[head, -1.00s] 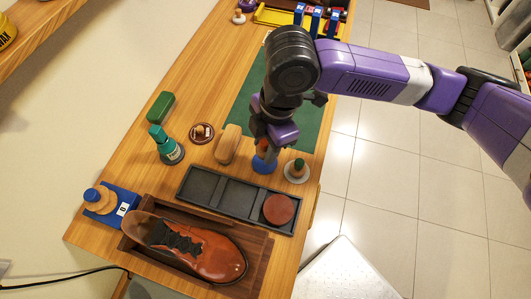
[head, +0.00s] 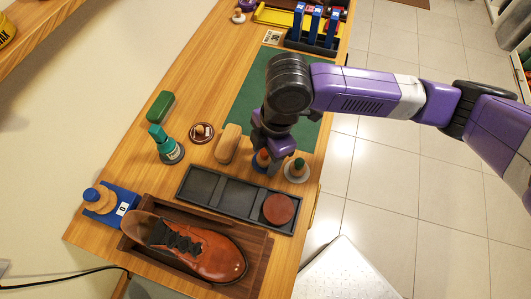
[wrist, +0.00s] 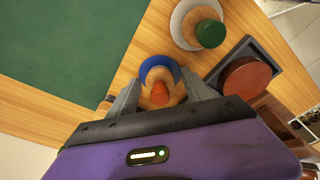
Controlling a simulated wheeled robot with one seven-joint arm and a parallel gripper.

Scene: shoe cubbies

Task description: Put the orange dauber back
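The orange dauber (wrist: 159,94) has an orange top and a wooden body. It appears upright on a round blue dish (wrist: 158,62), which also shows in the head view (head: 257,167). In the wrist view my gripper (wrist: 160,85) has its fingers spread, one on each side of the dauber, with small gaps visible. In the head view my gripper (head: 271,155) reaches down over the dauber and hides part of it and the dish.
A green-topped dauber on a pale dish (head: 297,170) stands close on the right. A wooden brush (head: 228,144) is close on the left. A dark compartment tray (head: 200,186) with a round brown tin (head: 278,209) lies in front. A green mat (head: 245,105) lies behind.

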